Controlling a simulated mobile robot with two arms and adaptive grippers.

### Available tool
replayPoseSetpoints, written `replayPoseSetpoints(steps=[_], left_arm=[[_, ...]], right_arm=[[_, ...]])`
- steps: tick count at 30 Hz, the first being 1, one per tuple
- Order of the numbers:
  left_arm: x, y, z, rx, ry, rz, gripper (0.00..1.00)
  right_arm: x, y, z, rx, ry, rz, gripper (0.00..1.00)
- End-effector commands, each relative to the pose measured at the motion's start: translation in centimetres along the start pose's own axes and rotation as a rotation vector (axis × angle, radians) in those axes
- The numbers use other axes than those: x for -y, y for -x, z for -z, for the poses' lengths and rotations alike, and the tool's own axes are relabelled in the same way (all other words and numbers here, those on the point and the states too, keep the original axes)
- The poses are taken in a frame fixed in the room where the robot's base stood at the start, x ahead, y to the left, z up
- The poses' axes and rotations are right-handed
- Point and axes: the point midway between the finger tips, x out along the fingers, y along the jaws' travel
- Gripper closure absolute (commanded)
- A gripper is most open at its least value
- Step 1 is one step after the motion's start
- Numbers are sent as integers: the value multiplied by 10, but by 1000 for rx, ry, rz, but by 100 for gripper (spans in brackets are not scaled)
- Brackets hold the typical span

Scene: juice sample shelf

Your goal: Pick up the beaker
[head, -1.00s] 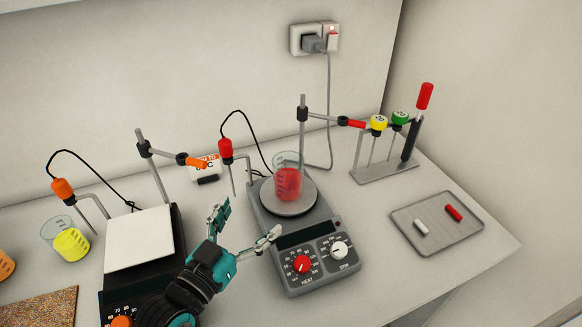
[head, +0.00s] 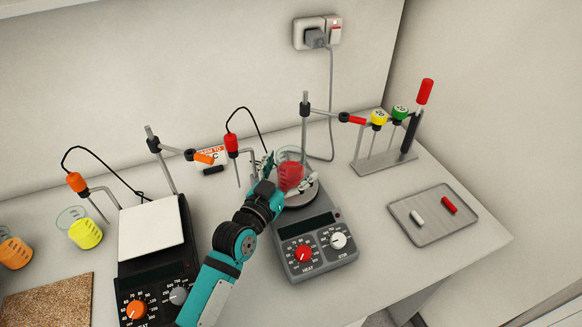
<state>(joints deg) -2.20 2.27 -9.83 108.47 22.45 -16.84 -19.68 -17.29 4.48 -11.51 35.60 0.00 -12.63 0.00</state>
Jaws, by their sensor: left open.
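A glass beaker with red liquid (head: 290,173) stands upright on the round plate of the grey hot plate (head: 313,249) in the middle of the bench. My left gripper (head: 286,174) reaches it from the front left. Its fingers are open, one at the beaker's left side and the other at its front right. I cannot tell whether they touch the glass. The gripper hides part of the plate. My right gripper is not in view. Another beaker, with yellow liquid (head: 86,233), stands at the left.
A black hot plate with a white top (head: 150,231) stands left of my arm. A clamp stand (head: 305,130) rises behind the beaker. A tray with two stir bars (head: 433,214) and a tool rack (head: 386,165) are at the right. A cork mat (head: 48,295) lies front left.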

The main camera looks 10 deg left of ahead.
Motion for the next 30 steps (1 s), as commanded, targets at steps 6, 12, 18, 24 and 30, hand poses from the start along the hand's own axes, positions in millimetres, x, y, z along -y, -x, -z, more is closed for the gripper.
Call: replayPoseSetpoints(steps=[6,12,18,24,30], left_arm=[[0,-8,-1,2,0,0,9],[0,-8,-1,2,0,0,20],[0,-8,-1,2,0,0,47],[0,-8,-1,2,0,0,73],[0,-8,0,-1,0,0,79]], right_arm=[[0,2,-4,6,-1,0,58],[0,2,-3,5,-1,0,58],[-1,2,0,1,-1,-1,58],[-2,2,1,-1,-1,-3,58],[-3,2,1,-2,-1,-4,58]])
